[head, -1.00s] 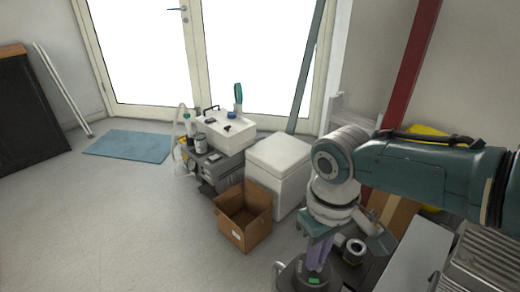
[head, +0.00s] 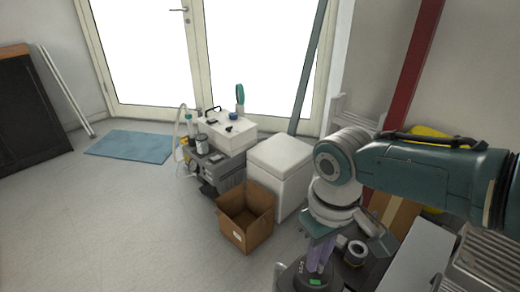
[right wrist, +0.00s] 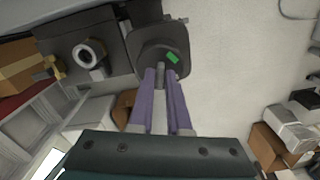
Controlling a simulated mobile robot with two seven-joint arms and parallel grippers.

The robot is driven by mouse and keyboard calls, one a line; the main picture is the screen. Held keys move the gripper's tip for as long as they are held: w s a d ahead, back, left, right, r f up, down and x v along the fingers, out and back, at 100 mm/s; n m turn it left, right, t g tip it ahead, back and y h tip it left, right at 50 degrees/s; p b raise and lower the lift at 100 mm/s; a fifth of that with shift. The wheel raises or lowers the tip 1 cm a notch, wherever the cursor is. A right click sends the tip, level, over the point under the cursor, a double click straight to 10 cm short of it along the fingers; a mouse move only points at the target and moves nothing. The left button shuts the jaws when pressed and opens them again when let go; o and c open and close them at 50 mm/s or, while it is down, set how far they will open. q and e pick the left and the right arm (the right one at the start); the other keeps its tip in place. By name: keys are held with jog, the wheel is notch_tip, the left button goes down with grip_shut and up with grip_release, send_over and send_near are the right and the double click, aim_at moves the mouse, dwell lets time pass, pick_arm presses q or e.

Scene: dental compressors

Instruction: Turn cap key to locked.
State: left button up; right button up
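The dark round cap (head: 299,278) is low in the head view, below my right gripper (head: 314,270). A bright green mark (right wrist: 172,57) shows on the cap's top in the right wrist view. The small grey cap key (right wrist: 160,76) stands up from the cap. The purple fingers of my right gripper (right wrist: 160,73) are on either side of the key, apparently closed on it. The fingers hide part of the key, and I cannot read a locked or unlocked marking. My left gripper is not in view.
Dark equipment with a light ring-shaped part (right wrist: 90,53) stands close beside the cap. An open cardboard box (head: 245,218) and a white box (head: 283,165) stand nearby. Other equipment (head: 220,165) is farther back.

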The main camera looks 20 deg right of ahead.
jog(key=o, duration=0.4)
jog(key=shift+c, duration=0.2)
notch_tip(320, 180, up, 10)
jog(key=p, duration=0.4)
jog(key=shift+p, duration=0.3)
